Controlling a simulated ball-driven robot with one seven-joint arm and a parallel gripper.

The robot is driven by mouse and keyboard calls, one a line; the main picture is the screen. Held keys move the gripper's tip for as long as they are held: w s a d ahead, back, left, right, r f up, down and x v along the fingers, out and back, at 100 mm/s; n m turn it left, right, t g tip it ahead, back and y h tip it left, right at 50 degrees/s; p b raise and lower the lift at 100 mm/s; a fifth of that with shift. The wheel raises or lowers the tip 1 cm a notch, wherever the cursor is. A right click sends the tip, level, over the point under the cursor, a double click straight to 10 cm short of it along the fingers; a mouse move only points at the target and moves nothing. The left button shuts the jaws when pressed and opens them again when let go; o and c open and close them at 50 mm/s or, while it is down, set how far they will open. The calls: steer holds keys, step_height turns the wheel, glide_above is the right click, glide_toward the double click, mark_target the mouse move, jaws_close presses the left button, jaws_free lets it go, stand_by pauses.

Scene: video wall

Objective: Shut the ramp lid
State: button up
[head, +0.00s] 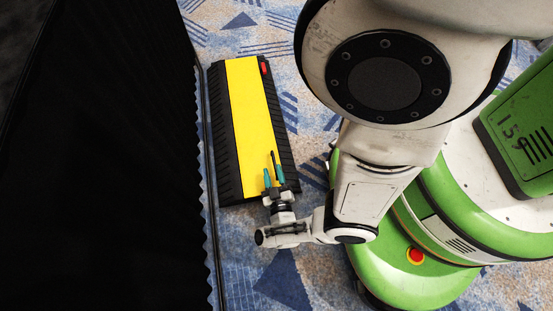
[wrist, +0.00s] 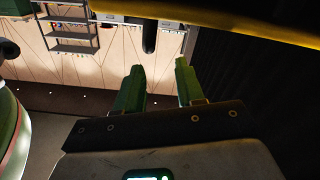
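The cable ramp (head: 222,135) lies on the carpet, with black ribbed sides. Its long yellow lid (head: 248,115) runs along the middle; from above I cannot tell how far it stands open. My gripper (head: 273,165) is over the near end of the lid, its two teal fingers apart with nothing between them. In the wrist view the gripper (wrist: 160,68) also shows open and empty. A yellow edge (wrist: 225,17), apparently the lid, crosses the top of that view beyond the fingertips. Contact between fingers and lid cannot be made out.
A black curtain (head: 100,150) hangs close along the left side of the ramp. A small red part (head: 264,68) sits near the ramp's far right corner. Patterned carpet (head: 310,110) lies open to the right of the ramp. Metal shelving (wrist: 70,28) shows in the wrist view.

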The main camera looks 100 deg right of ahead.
steer(key=a, duration=0.6)
steer(key=shift+s+a, duration=0.1)
stand_by(0.5)
